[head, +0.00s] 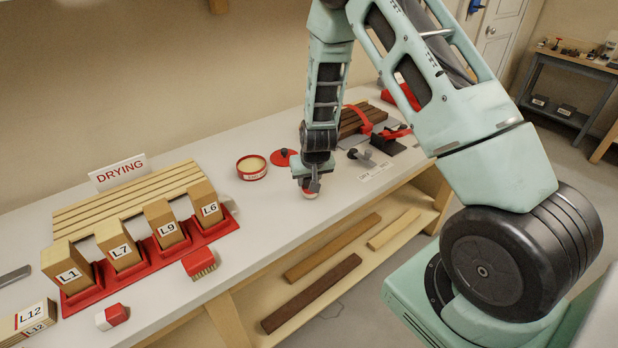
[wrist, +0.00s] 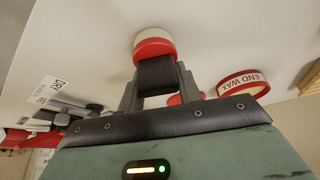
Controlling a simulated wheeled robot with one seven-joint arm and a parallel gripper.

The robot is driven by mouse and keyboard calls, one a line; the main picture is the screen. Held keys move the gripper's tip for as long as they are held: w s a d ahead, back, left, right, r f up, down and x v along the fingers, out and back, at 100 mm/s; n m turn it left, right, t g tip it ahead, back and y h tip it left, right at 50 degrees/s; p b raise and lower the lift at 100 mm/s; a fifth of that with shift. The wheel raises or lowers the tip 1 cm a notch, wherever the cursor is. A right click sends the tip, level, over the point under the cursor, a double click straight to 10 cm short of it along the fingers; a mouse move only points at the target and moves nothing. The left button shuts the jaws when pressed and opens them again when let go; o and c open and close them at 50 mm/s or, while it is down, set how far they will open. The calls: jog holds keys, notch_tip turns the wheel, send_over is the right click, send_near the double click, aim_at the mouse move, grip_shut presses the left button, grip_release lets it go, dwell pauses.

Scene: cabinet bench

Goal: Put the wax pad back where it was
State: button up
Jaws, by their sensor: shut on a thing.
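The wax pad (head: 311,193) is a small round red and white piece at the front of the bench. It also shows in the wrist view (wrist: 154,46), with a black grip below its red band. My gripper (head: 309,179) is shut on it; in the wrist view the fingers (wrist: 158,76) close on the black grip. I cannot tell whether the pad touches the bench top. The open END WAX tin (head: 252,167), red-rimmed with pale wax, stands to the left of my gripper; it also shows in the wrist view (wrist: 243,84). A red lid (head: 284,158) lies beside it.
Blocks L1, L7, L9 and L6 stand in a red rack (head: 150,260) before the slatted DRYING board (head: 130,203). A red brush (head: 199,263) and a red and white block (head: 112,316) lie in front. A label card (head: 375,171) and dark tools (head: 360,155) lie right of my gripper.

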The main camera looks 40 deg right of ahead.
jog(key=shift+f, duration=0.2)
jog(key=shift+f, duration=0.2)
jog(key=o, duration=1)
jog(key=shift+o, duration=0.2)
jog(key=shift+r, duration=0.1)
